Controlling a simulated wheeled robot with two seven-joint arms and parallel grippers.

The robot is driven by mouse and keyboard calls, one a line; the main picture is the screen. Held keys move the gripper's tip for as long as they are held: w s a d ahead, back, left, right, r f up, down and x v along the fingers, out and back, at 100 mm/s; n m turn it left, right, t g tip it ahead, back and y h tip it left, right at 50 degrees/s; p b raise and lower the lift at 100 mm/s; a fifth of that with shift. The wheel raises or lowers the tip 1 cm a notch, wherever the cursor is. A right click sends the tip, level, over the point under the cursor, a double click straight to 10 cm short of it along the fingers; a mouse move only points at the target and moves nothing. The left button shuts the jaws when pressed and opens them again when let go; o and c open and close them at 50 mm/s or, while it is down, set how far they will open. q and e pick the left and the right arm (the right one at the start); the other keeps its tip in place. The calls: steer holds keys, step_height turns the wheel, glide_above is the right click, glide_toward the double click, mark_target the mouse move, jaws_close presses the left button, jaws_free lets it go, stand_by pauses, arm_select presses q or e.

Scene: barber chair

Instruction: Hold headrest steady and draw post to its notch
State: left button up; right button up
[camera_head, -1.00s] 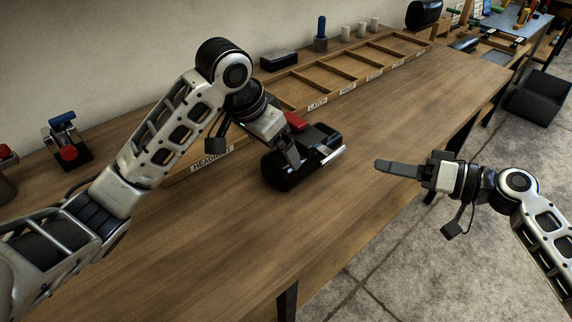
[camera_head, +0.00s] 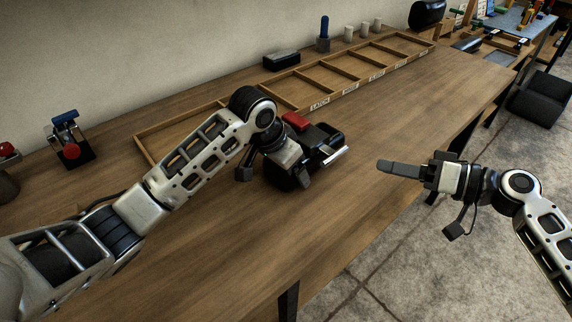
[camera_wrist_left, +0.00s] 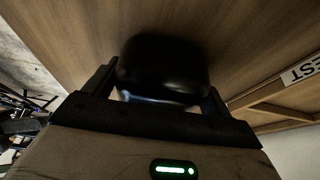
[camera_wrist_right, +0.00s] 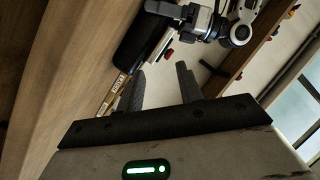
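The black headrest (camera_head: 325,137) lies on the bench. A red part (camera_head: 296,121) shows at its back edge, and a bright metal post (camera_head: 336,157) lies along its right side. My left gripper (camera_head: 300,168) is down over the headrest's left part. In the left wrist view, the headrest (camera_wrist_left: 163,65) sits between the spread fingers, one along each side; whether they press on it is not clear.
A wooden compartment tray (camera_head: 335,72) with labels runs along the back of the bench. A black block (camera_head: 281,61), a blue-handled tool (camera_head: 323,34) and white cylinders (camera_head: 363,30) stand behind it. A clamp-like device (camera_head: 68,140) is at the left. The bench front is bare.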

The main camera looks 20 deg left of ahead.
arm_select(q)
steer(key=c, duration=1.1)
steer(key=shift+o, duration=0.2)
arm_select(e)
steer(key=shift+o, duration=0.3)
